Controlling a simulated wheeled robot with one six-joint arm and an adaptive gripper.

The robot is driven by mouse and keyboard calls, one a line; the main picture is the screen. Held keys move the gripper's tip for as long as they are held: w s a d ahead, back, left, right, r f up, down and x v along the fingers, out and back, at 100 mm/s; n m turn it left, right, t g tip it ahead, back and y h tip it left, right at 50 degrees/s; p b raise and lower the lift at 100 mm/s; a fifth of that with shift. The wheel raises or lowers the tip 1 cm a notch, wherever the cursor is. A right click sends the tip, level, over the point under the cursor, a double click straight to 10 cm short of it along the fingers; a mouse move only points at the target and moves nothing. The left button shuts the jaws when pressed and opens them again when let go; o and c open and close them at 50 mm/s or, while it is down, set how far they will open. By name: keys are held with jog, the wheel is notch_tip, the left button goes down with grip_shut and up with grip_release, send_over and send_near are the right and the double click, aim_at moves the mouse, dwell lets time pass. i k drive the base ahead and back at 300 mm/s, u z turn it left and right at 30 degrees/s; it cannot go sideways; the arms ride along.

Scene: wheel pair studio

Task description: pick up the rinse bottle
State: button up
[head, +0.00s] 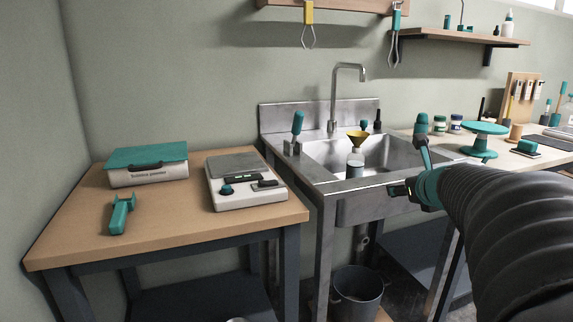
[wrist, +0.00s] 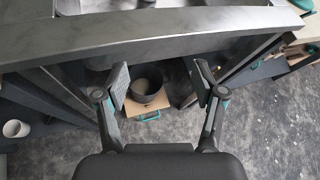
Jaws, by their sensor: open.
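A clear bottle (head: 355,165) stands in the sink in the head view, with a yellow funnel (head: 359,138) over its top. A small white bottle with a teal cap (head: 507,25) stands on the upper right shelf. I cannot tell for sure which is the rinse bottle. My gripper (head: 405,188) is at the sink's front edge, right of the clear bottle and apart from it. In the wrist view my gripper (wrist: 162,80) is open and empty, its fingers spread below the sink's front rim. No bottle is clearly seen between them.
The steel sink (head: 350,190) has a raised front rim, which crosses the wrist view (wrist: 150,35). A grey bucket (head: 357,290) stands below. A wooden table (head: 170,225) at left holds a scale (head: 245,195) and a teal-lidded box (head: 148,172). A tall tap (head: 335,95) rises behind the basin.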

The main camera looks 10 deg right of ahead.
aim_at(356, 160)
jog(key=i, duration=0.9)
